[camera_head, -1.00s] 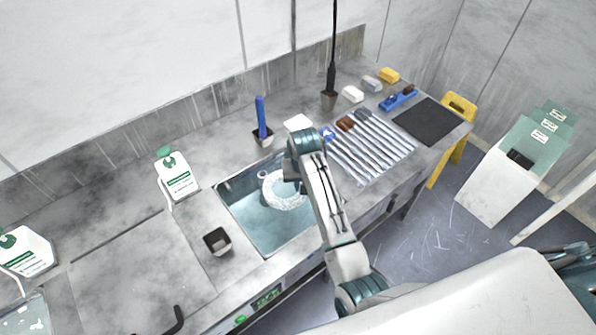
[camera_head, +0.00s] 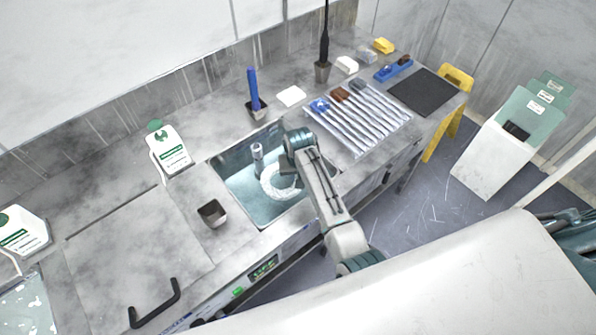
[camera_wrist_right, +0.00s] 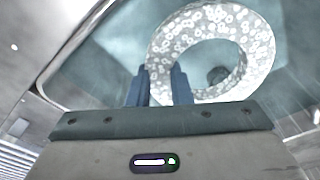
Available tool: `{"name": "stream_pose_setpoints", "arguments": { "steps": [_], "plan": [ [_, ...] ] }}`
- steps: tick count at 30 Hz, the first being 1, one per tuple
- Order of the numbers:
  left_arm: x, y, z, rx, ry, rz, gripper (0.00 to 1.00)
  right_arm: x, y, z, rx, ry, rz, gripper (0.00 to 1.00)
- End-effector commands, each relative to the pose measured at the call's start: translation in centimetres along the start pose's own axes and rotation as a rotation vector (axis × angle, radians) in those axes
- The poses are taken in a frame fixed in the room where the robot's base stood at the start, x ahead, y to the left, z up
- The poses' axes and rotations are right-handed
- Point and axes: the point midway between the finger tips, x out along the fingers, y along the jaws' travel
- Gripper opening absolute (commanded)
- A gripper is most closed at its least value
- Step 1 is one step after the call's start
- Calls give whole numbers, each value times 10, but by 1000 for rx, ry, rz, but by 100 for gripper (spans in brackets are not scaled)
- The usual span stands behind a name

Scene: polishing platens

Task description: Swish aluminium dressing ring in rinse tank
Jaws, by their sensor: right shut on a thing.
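The aluminium dressing ring (camera_head: 268,186), pale and mottled, is inside the rinse tank (camera_head: 229,190), partly hidden by my right arm in the head view. In the right wrist view, the ring (camera_wrist_right: 258,40) is a wide speckled annulus at the upper right. My right gripper (camera_wrist_right: 161,78) is shut on the ring's near left rim. Its fingers are hidden behind the arm in the head view. Whether the ring touches the tank floor I cannot tell. My left gripper is not in view.
A grey upright pipe (camera_head: 257,155) stands in the tank behind the ring. A small dark cup (camera_head: 212,213) stands left of the tank. A blue-handled tool (camera_head: 253,90) in a holder and a white block (camera_head: 291,96) are behind.

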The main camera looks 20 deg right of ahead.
Motion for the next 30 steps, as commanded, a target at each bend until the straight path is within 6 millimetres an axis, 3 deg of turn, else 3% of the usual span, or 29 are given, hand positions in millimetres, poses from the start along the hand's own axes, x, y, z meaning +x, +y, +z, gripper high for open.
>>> {"name": "stream_pose_setpoints", "arguments": {
  "steps": [4,13,30],
  "plan": [
    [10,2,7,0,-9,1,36,19,0,2,0,1,0,0],
    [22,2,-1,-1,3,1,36,44,0,4,0,2,-1,0],
    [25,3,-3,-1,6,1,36,51,0,5,1,3,-1,0]
  ]
}}
